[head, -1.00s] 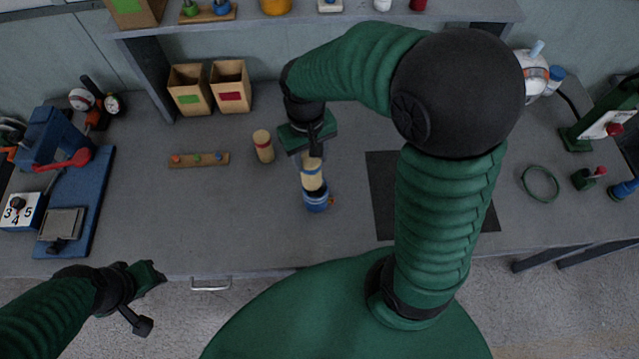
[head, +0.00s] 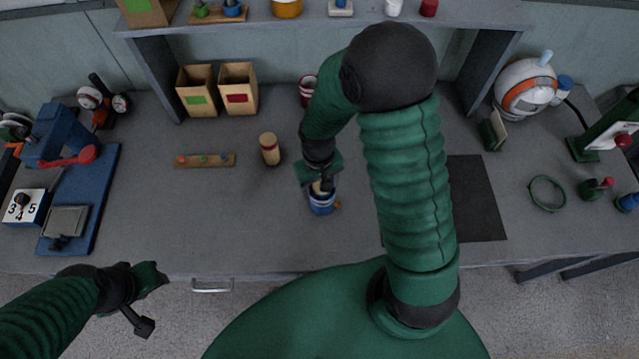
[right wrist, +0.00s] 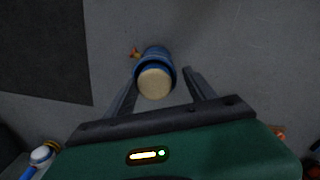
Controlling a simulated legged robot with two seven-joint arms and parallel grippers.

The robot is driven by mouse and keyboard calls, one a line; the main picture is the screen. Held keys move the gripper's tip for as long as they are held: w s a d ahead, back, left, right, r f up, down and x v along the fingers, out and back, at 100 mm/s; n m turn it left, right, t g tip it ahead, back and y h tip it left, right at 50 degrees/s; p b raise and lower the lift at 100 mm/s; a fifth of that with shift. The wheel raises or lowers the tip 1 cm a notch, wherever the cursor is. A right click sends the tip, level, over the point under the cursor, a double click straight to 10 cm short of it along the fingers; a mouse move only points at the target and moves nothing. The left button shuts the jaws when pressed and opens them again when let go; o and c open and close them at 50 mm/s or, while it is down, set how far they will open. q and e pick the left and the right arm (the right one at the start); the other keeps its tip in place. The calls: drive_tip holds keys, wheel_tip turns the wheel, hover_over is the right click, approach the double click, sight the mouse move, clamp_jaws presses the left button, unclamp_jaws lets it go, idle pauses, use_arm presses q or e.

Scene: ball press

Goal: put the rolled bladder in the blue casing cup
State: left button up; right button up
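The blue casing cup (head: 322,206) stands upright on the bench in the head view. The tan rolled bladder (right wrist: 155,84) is inside the cup (right wrist: 155,57) with its pale end showing at the mouth. My right gripper (head: 322,187) is right over the cup. In the right wrist view its two fingers (right wrist: 161,68) stand either side of the bladder and cup, with a gap visible on the right side. My left gripper (head: 152,293) is in front of the bench, away from the cup; whether its fingers are apart is unclear.
A tan roll with a red band (head: 270,149) stands left of the cup. A peg strip (head: 205,160), two cardboard boxes (head: 238,88) and a red cup (head: 307,91) are nearby. A dark mat (head: 475,200) lies to the right.

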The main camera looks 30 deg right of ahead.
drive_tip(key=shift+w+d+r, duration=0.15)
drive_tip(key=shift+d+r, duration=0.1)
drive_tip(key=shift+d, duration=0.05)
wheel_tip(320, 180, up, 11)
drive_tip(key=s+a+f+n+t, duration=0.1)
drive_tip(key=s+a+t, duration=0.1)
drive_tip(key=s+a, duration=0.2)
drive_tip(key=shift+s+a+n+t+p, duration=0.25)
drive_tip(key=shift+a+n+t+p, duration=0.05)
drive_tip(key=shift+n, duration=0.1)
